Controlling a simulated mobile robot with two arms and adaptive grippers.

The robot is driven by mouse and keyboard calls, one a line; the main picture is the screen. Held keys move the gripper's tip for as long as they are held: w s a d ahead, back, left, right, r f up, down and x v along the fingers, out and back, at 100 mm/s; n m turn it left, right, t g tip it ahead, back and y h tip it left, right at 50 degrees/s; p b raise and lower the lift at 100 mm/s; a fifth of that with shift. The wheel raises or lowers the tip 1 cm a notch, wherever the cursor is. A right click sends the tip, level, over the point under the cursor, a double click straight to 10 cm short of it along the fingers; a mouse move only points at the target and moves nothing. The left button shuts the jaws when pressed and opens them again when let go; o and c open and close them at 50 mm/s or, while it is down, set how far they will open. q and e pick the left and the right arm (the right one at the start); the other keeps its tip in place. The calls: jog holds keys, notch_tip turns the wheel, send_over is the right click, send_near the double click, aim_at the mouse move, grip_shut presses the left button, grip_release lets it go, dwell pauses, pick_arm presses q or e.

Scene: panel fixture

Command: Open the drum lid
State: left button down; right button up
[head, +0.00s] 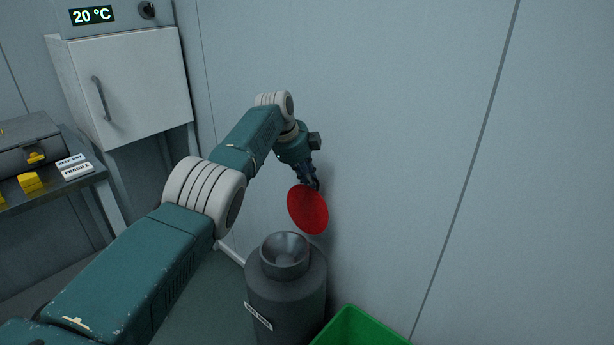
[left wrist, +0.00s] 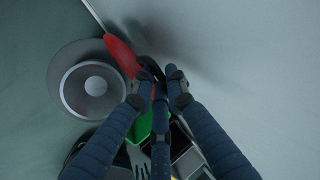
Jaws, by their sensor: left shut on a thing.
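The grey drum (head: 287,292) stands on the floor by the wall. Its round mouth is uncovered and shows a hollow inside; the drum also shows in the left wrist view (left wrist: 62,92). The red lid (head: 308,209) is tilted steeply up above the far right side of the mouth. My left gripper (head: 315,184) is shut at the lid's upper edge. In the left wrist view the lid (left wrist: 122,55) appears nearly edge-on, beside the fingers (left wrist: 158,80). Whether the lid is still joined to the drum is not clear. My right gripper is not in view.
A green bin (head: 360,328) stands close to the right of the drum. The wall (head: 420,130) is close behind the lid. A cabinet (head: 130,85) reading 20 °C and a bench (head: 75,178) with a grey case (head: 30,145) are at the left.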

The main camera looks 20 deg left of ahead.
pick_arm(q)
jog(key=shift+d+f, duration=0.1)
jog(key=shift+f, duration=0.25)
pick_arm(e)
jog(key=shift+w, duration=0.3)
pick_arm(q)
jog(key=shift+f, duration=0.1)
jog(key=c, duration=1.8)
grip_release()
jog(key=shift+w, duration=0.1)
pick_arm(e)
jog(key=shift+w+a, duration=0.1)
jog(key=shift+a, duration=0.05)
